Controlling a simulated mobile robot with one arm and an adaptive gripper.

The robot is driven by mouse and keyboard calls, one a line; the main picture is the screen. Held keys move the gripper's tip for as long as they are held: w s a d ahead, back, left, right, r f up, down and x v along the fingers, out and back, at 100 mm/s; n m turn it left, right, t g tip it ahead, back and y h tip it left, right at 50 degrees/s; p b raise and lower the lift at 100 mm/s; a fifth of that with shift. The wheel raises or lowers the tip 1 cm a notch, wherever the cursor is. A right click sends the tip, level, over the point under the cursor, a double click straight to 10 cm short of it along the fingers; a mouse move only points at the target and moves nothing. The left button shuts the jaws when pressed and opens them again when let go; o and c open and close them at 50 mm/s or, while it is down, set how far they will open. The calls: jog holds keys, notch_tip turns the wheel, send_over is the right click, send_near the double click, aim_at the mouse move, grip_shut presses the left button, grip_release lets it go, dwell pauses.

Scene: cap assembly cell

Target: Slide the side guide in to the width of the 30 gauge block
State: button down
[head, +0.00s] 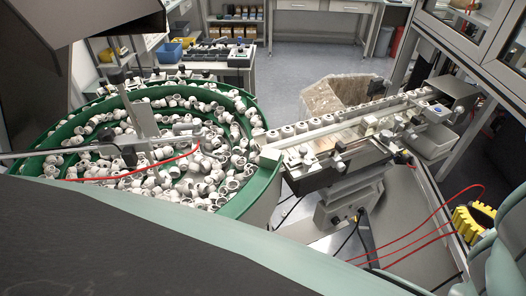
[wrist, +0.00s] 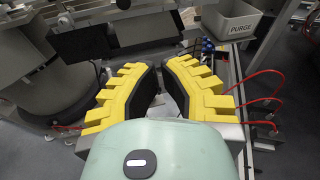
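The linear track (head: 350,120) runs from the bowl toward the upper right in the head view, with a row of white caps (head: 302,127) along its far side. Small clamps and fittings (head: 340,150) line its near side; I cannot tell which is the side guide. I cannot make out the 30 gauge block. My gripper (head: 473,218) is at the right, well apart from the track. In the wrist view my gripper (wrist: 159,68) has yellow ribbed fingers with black pads, a narrow gap between the tips, and nothing held.
A green bowl feeder (head: 262,178) full of white caps fills the left. A grey bin marked PURGE (wrist: 232,18) is at the wrist view's upper right. Red hoses (head: 420,245) loop between the track and my gripper. A cabinet (head: 470,45) stands at the upper right.

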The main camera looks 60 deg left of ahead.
jog(key=a+n+g+y, duration=0.1)
jog(key=a+g+y, duration=0.1)
jog(key=a, duration=1.3)
jog(key=shift+s+r+g, duration=0.15)
jog(key=shift+r+g, duration=0.25)
jog(key=shift+r, duration=0.05)
jog(key=shift+p+x, duration=0.3)
jog(key=shift+x, duration=1.1)
jog(key=shift+s+r, duration=0.1)
jog(key=shift+r, duration=0.05)
